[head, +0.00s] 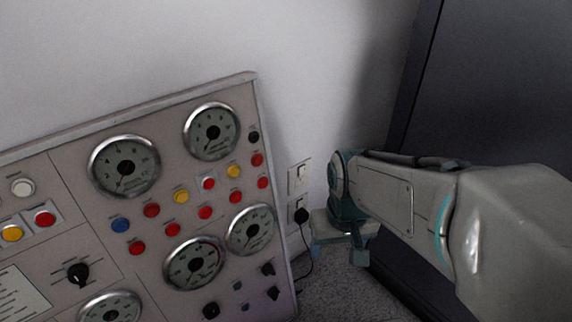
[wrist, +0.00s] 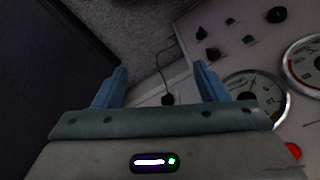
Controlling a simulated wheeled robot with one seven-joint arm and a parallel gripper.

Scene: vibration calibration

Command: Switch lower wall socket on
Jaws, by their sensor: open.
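Two wall sockets sit one above the other on the white wall, just right of the control panel. The upper wall socket (head: 299,176) is clear in the head view. The lower wall socket (head: 293,209) has a black plug (head: 301,215) in it with a cord hanging down; my gripper partly covers that area. In the wrist view the black plug (wrist: 168,99) shows between my fingers. My gripper (head: 338,254) is open and empty beside the lower socket, to its right. In the wrist view its blue fingers (wrist: 160,82) are spread apart. The lower socket's switch state cannot be told.
A grey control panel (head: 75,160) with gauges, buttons and knobs stands close on the left. A dark cabinet (head: 480,80) stands on the right, behind my arm. The black cord (head: 308,262) runs down to the grey carpet (head: 335,285).

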